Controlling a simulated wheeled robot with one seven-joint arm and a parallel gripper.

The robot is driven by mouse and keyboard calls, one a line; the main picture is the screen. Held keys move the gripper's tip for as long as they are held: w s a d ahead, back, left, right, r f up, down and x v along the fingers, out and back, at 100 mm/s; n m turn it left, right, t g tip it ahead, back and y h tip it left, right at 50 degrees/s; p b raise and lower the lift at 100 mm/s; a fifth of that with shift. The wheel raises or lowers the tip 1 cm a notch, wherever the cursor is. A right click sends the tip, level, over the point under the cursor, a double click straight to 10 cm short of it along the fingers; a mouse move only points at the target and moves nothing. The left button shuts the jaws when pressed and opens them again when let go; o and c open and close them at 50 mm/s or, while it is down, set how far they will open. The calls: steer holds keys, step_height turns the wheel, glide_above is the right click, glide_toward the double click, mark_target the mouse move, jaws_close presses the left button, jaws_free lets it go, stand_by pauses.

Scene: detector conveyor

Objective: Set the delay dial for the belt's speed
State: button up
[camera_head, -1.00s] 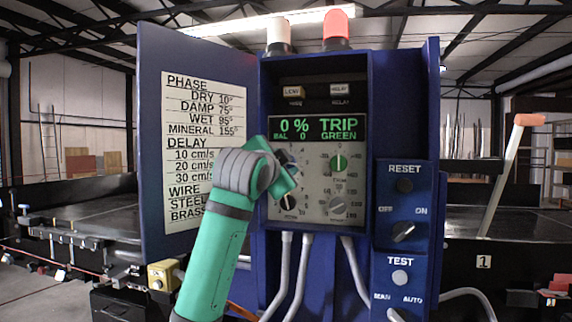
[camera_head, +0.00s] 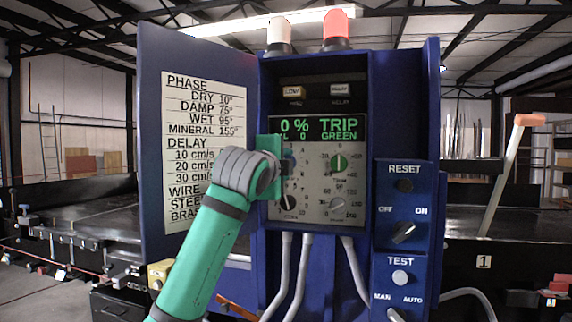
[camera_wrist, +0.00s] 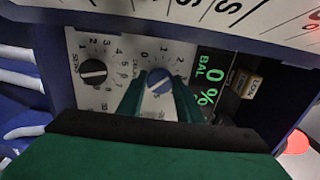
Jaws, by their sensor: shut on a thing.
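The control panel (camera_head: 312,205) of the blue cabinet has several dials. My gripper (camera_head: 276,166) is at its upper left dial. In the wrist view my gripper (camera_wrist: 162,93) is shut on this blue dial (camera_wrist: 159,80), one green finger on each side. A black dial (camera_wrist: 93,72) marked SENS sits beside it; it is the lower left dial (camera_head: 289,202) in the head view. A green dial (camera_head: 338,162) is at the upper right and a grey dial (camera_head: 337,204) at the lower right; their small labels are hard to read.
The display (camera_head: 318,129) reads 0 %, BAL, TRIP GREEN. The chart (camera_head: 190,105) on the open door lists phase angles and delay by cm/s. A RESET and TEST box (camera_head: 405,225) stands at the right. White cables (camera_head: 303,265) hang below. The red lamp (camera_head: 336,25) tops the cabinet.

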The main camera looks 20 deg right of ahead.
stand_by(0.4)
steer(key=o, duration=1)
steer(key=shift+d, duration=0.1)
steer(key=v, duration=1.1)
steer(key=shift+w, duration=0.1)
steer(key=shift+w, duration=0.1)
